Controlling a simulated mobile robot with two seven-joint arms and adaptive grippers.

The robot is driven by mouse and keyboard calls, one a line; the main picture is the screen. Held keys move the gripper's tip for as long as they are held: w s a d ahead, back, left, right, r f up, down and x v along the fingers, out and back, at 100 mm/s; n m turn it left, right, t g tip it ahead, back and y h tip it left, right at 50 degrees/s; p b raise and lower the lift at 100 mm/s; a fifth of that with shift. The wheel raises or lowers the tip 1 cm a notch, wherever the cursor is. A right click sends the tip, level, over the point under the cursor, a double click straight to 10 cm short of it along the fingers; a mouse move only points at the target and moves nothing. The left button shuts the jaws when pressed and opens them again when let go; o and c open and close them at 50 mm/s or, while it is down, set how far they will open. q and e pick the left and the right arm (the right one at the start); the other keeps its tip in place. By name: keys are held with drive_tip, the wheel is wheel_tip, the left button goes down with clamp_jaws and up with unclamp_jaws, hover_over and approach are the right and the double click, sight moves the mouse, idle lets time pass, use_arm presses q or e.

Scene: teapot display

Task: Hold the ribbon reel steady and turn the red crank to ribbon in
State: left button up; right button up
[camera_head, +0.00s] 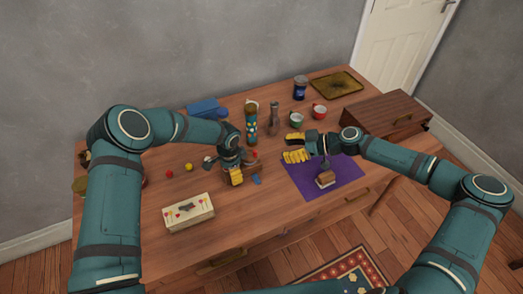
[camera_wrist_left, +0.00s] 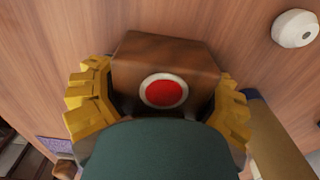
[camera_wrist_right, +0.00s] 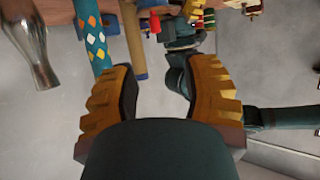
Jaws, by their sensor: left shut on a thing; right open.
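My left gripper (camera_head: 235,174) is shut on a brown wooden block, which looks like the body of the ribbon reel (camera_wrist_left: 165,58). One face of the block has a red disc in a pale ring. A small red piece (camera_head: 254,155), perhaps the red crank, shows beside the left gripper in the head view; a red tip (camera_wrist_right: 154,22) also shows in the right wrist view. My right gripper (camera_head: 297,147) is open and empty, to the right of the reel and apart from it. The left gripper and arm hide most of the reel in the head view.
A patterned blue cylinder (camera_head: 251,124) and a grey vase (camera_head: 274,118) stand behind the grippers. A purple cloth (camera_head: 345,170) bears a small brown object (camera_head: 325,180). A pale box (camera_head: 188,212) is at the front left. Two mugs (camera_head: 319,112) stand behind the right arm.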

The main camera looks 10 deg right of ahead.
approach(249, 155)
drive_tip(key=a, duration=0.2)
drive_tip(key=w+a, duration=0.1)
drive_tip(key=a, duration=0.3)
drive_tip(key=shift+w+f, duration=0.25)
drive_tip(key=shift+w, duration=0.05)
drive_tip(key=shift+o, duration=0.3)
clamp_jaws()
